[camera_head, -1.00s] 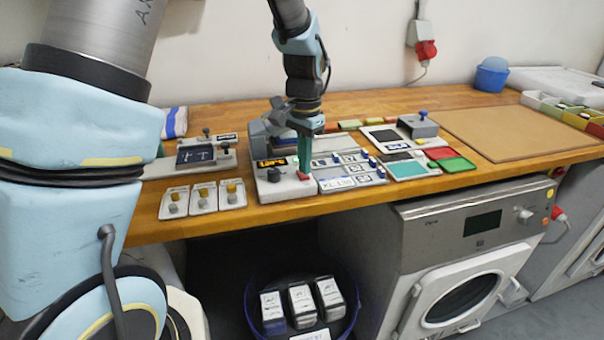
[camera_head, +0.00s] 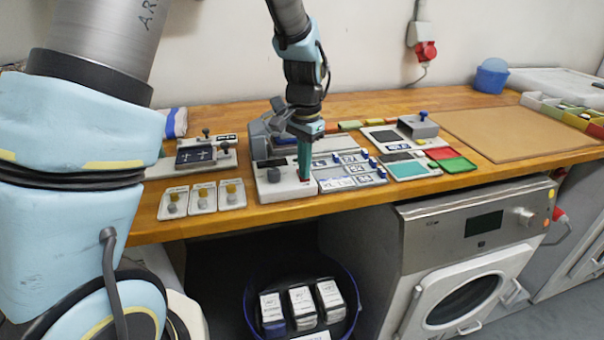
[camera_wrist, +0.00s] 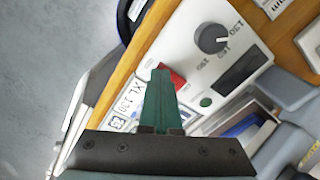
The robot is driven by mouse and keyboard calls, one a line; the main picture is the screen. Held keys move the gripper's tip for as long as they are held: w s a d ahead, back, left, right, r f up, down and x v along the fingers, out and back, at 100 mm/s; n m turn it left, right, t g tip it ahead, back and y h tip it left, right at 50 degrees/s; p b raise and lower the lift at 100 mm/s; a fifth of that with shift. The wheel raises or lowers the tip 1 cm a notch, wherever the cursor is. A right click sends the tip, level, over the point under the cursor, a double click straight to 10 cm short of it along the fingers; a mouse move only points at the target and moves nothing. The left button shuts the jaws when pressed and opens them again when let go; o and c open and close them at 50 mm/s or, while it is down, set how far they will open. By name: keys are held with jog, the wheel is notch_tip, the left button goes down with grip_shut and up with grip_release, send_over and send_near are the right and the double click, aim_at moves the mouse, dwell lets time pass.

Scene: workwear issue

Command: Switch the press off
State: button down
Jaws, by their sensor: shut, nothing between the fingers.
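The press (camera_head: 285,191) is a pale unit at the front edge of the wooden bench, with a dark dial (camera_head: 274,174) on its front panel. In the wrist view the panel shows the dial (camera_wrist: 212,38), a dark, unlit display (camera_wrist: 240,68), a small green spot (camera_wrist: 206,102) and a red rocker switch (camera_wrist: 176,80). My gripper (camera_head: 305,177) points down at the press's right front corner, shut and empty. In the wrist view its green fingers (camera_wrist: 161,72) lie over part of the red switch, at or very near it; contact cannot be told.
Left of the press lie several small white plates with knobs (camera_head: 203,198). Right of it are a panel of labelled tiles (camera_head: 350,172) and red and green pads (camera_head: 455,163). A brown board (camera_head: 520,132) lies further right. A blue bin (camera_head: 250,300) stands below.

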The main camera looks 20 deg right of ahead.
notch_tip(320, 180, up, 7)
jog(key=p, duration=0.5)
jog(key=shift+p, duration=0.3)
dwell(0.4)
jog(key=s+a+n, duration=0.2)
jog(key=a+n, duration=0.4)
jog(key=a, duration=0.9)
jog(key=s+a+r+n+t+b, duration=0.1)
jog(key=a+n, duration=0.5)
jog(key=a, duration=0.9)
jog(key=shift+s+r+t, duration=0.25)
jog(key=shift+s+t, duration=0.05)
jog(key=shift+s, duration=0.2)
jog(key=shift+a, duration=0.1)
